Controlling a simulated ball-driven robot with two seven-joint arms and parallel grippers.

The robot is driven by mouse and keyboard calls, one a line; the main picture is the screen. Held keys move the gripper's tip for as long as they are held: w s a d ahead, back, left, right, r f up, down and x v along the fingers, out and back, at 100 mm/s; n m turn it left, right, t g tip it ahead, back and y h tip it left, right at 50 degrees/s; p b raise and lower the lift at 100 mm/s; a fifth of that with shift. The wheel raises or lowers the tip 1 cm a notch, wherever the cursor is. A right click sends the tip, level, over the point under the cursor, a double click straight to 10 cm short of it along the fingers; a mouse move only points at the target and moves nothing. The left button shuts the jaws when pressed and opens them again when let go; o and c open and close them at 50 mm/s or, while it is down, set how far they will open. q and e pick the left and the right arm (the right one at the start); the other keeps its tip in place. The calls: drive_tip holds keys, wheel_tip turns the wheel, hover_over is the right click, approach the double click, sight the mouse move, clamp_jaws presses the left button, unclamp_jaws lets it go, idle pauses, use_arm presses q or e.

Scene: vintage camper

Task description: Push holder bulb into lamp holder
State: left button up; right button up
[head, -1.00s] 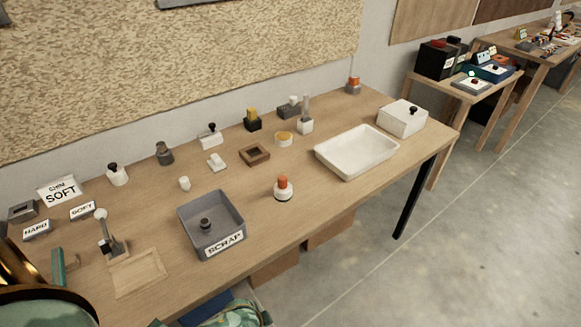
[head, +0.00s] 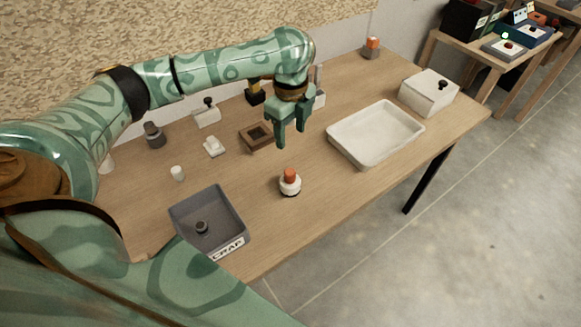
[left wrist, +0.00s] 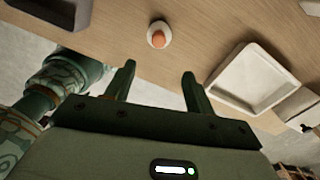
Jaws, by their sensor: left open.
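A short orange cylinder, which looks like the holder bulb (head: 290,174), stands upright on a round white base with a dark band, which looks like the lamp holder (head: 290,188). I cannot tell how deep the bulb sits. In the left wrist view the bulb (left wrist: 158,40) and the white holder (left wrist: 159,27) lie beyond the fingertips, between their lines. My left gripper (head: 291,138) is open and empty, fingers pointing down, above and slightly behind the bulb, apart from it. It also shows in the left wrist view (left wrist: 159,72). My right gripper is not in view.
A grey scrap tray (head: 178,222) stands left of the holder and a white tray (head: 338,145) to its right. A brown square block (head: 250,140) lies behind. A white box (head: 415,95) stands at the right end. The table around the holder is clear.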

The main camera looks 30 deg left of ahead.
use_arm(q)
drive_tip(key=shift+s+r, duration=0.1)
drive_tip(key=shift+r, duration=0.05)
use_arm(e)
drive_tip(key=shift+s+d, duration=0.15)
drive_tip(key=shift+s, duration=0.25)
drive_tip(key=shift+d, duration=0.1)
use_arm(q)
drive_tip(key=b, duration=0.4)
hover_over(290, 171)
wheel_tip(290, 171, down, 10)
drive_tip(key=shift+f, duration=0.6)
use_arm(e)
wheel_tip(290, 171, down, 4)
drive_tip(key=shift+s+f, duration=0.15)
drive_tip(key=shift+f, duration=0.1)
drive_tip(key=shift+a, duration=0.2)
